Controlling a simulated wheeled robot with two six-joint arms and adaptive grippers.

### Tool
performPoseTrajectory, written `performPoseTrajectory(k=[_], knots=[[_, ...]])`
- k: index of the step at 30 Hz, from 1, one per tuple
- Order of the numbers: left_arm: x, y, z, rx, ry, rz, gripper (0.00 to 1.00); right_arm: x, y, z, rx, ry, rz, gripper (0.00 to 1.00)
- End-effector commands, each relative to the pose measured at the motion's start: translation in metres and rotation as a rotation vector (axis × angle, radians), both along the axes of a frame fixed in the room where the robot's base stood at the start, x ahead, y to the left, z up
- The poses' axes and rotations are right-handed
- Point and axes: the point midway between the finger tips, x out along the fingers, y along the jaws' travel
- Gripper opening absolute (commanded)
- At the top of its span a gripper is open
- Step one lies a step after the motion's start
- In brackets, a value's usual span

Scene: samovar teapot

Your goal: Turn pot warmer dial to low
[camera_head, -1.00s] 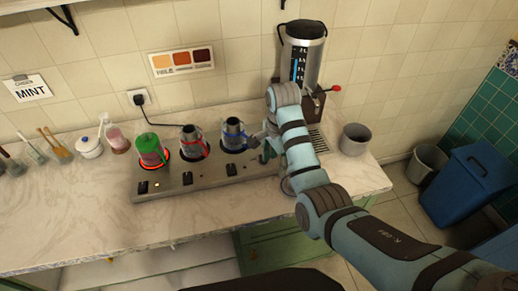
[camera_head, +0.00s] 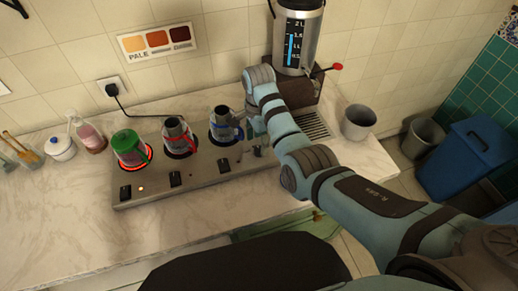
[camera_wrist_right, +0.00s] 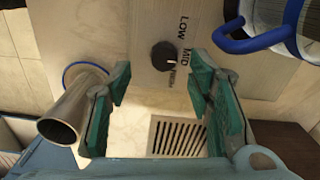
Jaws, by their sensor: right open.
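The pot warmer (camera_head: 205,172) is a long metal plate on the counter, holding three pots. The black dial (camera_wrist_right: 164,56) shows in the right wrist view, with LOW, MID and a partly readable third label beside it. Its pale pointer mark seems to face between MID and the third label. My right gripper (camera_head: 258,138) is at the warmer's right end, near the blue-handled pot (camera_head: 224,124). In the wrist view its green fingers (camera_wrist_right: 160,98) are apart and empty, with the dial beyond and between them, not touched. My left gripper is out of view.
A green-topped pot (camera_head: 128,146) stands on a glowing red burner. A red-handled pot (camera_head: 178,134) stands beside it. A tall urn (camera_head: 297,38) with a red-tipped lever is behind my right arm. A drip grate (camera_head: 314,126) and a grey bin (camera_head: 358,121) lie to the right.

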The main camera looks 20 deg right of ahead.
Motion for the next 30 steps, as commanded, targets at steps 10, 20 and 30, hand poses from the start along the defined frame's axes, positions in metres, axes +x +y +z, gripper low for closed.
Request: performPoseTrajectory(k=[10,20,30], knots=[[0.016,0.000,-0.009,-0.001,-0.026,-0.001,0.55,0.000,-0.002,-0.041,0.000,0.000,-0.003,0.47],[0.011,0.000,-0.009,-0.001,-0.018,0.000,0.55,0.000,-0.002,-0.040,0.000,0.000,-0.004,0.18],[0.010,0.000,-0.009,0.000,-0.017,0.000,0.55,-0.001,-0.002,-0.040,0.000,0.001,-0.002,0.00]])
